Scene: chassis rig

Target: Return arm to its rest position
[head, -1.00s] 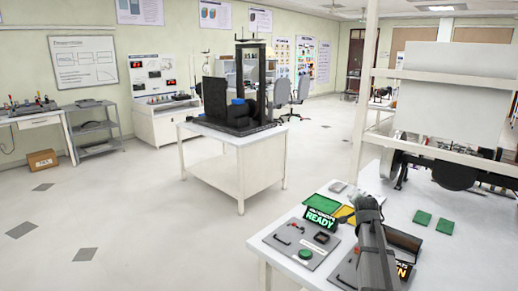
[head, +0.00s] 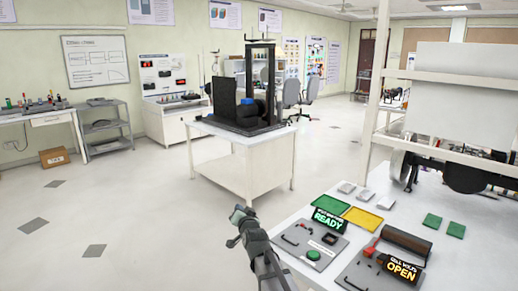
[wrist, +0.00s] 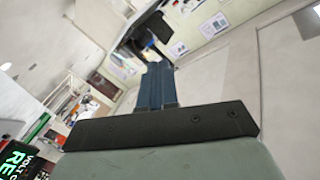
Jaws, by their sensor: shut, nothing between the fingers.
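My arm rises from the bottom of the head view, at the near left edge of the white bench (head: 365,192). My gripper (head: 238,214) is at its upper end, raised over the floor side of the bench corner and clear of the panels. In the wrist view the two dark blue fingers (wrist: 157,86) lie together, shut, with nothing visible between them.
The bench holds a grey panel with a READY sign (head: 328,219), another with an OPEN sign (head: 402,270), a green tray (head: 327,202) and a yellow tray (head: 363,218). A white table (head: 222,172) with a black rig stands farther off.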

